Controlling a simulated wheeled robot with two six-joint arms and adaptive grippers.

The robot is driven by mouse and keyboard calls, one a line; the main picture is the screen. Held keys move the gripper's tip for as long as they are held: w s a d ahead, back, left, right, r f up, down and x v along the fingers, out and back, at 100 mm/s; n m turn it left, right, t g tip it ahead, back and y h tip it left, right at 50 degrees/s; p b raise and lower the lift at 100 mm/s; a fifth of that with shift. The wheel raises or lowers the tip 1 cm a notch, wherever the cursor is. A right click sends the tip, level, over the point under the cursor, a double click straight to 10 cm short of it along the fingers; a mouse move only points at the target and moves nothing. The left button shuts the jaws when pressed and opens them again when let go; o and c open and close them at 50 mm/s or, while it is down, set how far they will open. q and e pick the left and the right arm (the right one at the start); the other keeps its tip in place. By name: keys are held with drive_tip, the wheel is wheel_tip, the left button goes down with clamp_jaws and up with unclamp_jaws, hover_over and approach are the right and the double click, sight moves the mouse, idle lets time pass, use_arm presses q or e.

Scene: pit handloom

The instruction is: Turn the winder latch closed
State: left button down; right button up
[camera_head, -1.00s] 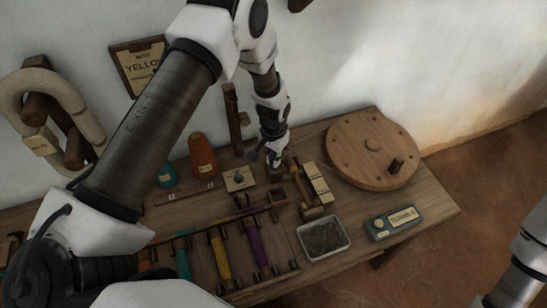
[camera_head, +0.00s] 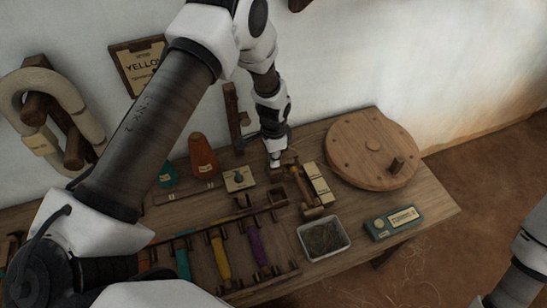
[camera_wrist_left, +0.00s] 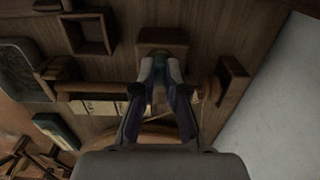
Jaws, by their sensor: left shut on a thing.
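My left gripper (camera_head: 276,164) points down at the back of the bench, just left of the winder's wooden spindle (camera_head: 301,186). In the left wrist view my left gripper (camera_wrist_left: 160,72) has its fingers close together, shut on a small part at a wooden block (camera_wrist_left: 162,38). That part appears to be the winder latch; the fingers cover most of it, so its angle cannot be told. The spindle (camera_wrist_left: 105,89) runs crosswise behind the fingers. My right gripper is out of view; only part of that arm shows at the right edge.
A tray (camera_head: 344,250) and a teal box (camera_head: 394,222) lie in front.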

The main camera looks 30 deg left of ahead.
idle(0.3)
use_arm(q)
drive_tip(key=c, duration=1.2)
unclamp_jaws()
drive_tip(key=shift+f, duration=0.1)
wheel_tip(320, 180, up, 12)
drive_tip(key=shift+w, duration=0.1)
